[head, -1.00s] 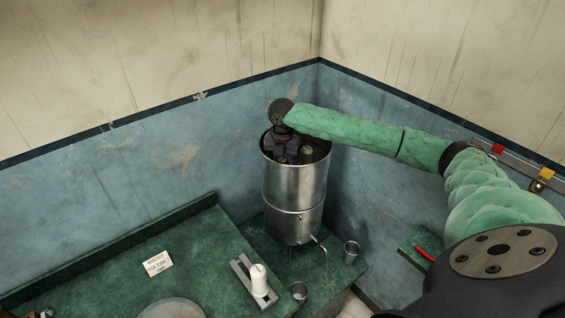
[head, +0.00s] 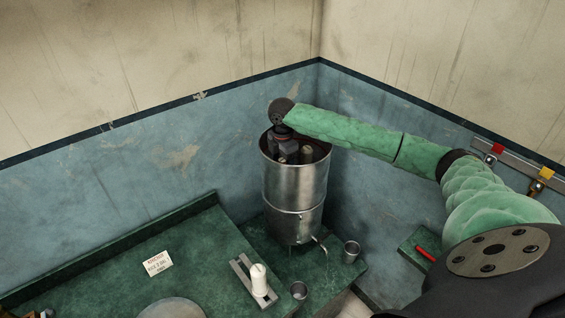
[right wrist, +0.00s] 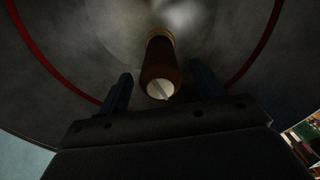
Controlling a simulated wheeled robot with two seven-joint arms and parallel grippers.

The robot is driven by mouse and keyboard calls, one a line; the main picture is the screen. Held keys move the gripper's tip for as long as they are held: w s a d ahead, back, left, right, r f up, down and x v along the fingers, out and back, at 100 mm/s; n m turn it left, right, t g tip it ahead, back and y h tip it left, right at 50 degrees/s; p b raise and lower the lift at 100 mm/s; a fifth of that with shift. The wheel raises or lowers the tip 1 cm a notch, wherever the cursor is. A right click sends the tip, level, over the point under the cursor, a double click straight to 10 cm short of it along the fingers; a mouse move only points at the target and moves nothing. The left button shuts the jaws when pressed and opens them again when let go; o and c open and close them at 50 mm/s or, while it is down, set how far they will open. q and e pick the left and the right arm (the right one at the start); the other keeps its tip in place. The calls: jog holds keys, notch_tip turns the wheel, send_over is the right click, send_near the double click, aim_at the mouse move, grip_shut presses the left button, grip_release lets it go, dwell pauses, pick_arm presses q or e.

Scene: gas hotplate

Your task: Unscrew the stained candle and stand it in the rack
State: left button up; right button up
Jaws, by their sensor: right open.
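The stained candle (right wrist: 158,62) is brown with a pale round end in the right wrist view. It stands inside the steel vessel (head: 293,190). My right gripper (right wrist: 160,75) reaches down into the vessel. Its two dark fingers are open, one on each side of the candle, with gaps visible. In the head view the gripper (head: 287,147) is partly hidden by the vessel's rim. The grey slotted rack (head: 240,267) lies on the green counter, with a white candle (head: 259,281) upright at it. My left gripper is out of view.
The vessel's wall closely surrounds the gripper. A metal cup (head: 351,251) stands right of the vessel and another (head: 299,290) beside the rack. A small sign (head: 158,263) and a round grey lid or dish (head: 172,308) are on the counter (head: 200,245). A red-handled item (head: 425,253) lies at right.

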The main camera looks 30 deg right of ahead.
jog(key=m, duration=0.8)
jog(key=shift+c, duration=0.2)
jog(key=c, duration=1)
jog(key=n, duration=0.5)
jog(key=n, duration=0.5)
